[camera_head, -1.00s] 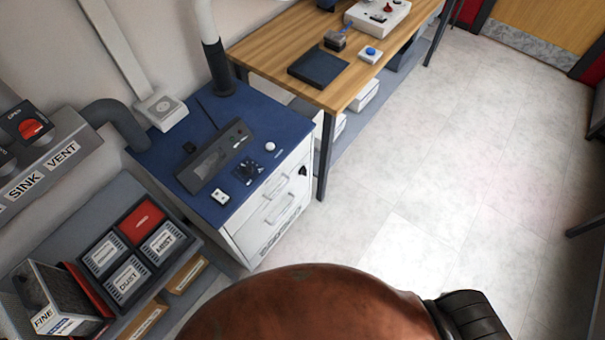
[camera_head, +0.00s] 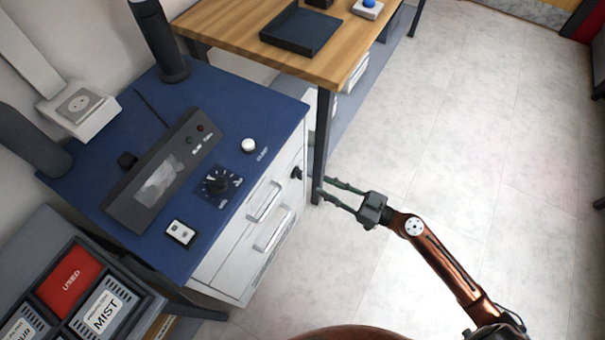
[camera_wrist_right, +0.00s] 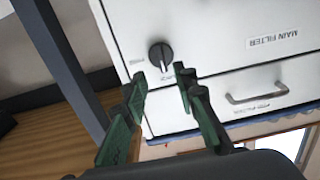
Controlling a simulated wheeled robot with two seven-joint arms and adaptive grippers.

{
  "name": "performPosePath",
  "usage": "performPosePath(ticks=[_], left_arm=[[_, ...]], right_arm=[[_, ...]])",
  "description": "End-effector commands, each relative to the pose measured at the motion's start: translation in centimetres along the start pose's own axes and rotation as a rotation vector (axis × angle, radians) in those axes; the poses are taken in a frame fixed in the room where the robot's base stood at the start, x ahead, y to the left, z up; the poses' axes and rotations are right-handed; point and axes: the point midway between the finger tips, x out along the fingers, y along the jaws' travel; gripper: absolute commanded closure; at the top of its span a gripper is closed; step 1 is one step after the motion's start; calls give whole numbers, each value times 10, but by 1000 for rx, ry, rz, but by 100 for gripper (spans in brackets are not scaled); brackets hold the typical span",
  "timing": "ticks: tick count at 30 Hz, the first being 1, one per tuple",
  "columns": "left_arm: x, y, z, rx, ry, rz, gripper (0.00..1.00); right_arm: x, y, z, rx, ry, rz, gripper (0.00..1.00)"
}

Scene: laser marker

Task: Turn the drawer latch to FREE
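The drawer latch is a small black knob (camera_head: 297,172) on the white front of the blue-topped cabinet, near its far upper corner. In the right wrist view the latch (camera_wrist_right: 161,56) shows as a round dark knob with a raised grip bar, beside lettering too small to read. My right gripper (camera_head: 324,187) is open and empty, its green fingers pointing at the latch from the right. In the wrist view the open fingertips (camera_wrist_right: 158,79) lie on either side of the line to the knob, seemingly short of it. My left gripper is not in view.
The cabinet front has drawer handles (camera_head: 265,202) and a MAIN FILTER label (camera_wrist_right: 272,42). A dark table leg (camera_head: 322,145) stands close beside the latch and gripper. The blue top carries a black dial (camera_head: 217,184) and a white knob (camera_head: 249,145). Open floor lies right.

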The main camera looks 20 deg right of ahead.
Motion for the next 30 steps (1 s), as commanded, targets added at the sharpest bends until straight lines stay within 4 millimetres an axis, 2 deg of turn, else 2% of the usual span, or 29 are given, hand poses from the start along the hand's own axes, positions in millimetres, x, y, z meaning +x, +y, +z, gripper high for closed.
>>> performPosePath(ticks=[6, 15, 19, 26, 30], left_arm=[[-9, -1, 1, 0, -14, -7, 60], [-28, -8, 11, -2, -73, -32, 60], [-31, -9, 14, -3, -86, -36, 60], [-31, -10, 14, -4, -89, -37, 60], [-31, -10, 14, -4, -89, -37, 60]], right_arm=[[29, -2, -7, -7, 8, -8, 74], [69, -1, -6, -2, 6, -4, 74], [76, -2, -4, -1, 6, -3, 74], [76, -1, -3, 0, 4, -3, 74], [76, -1, -3, 0, 4, -3, 82]])
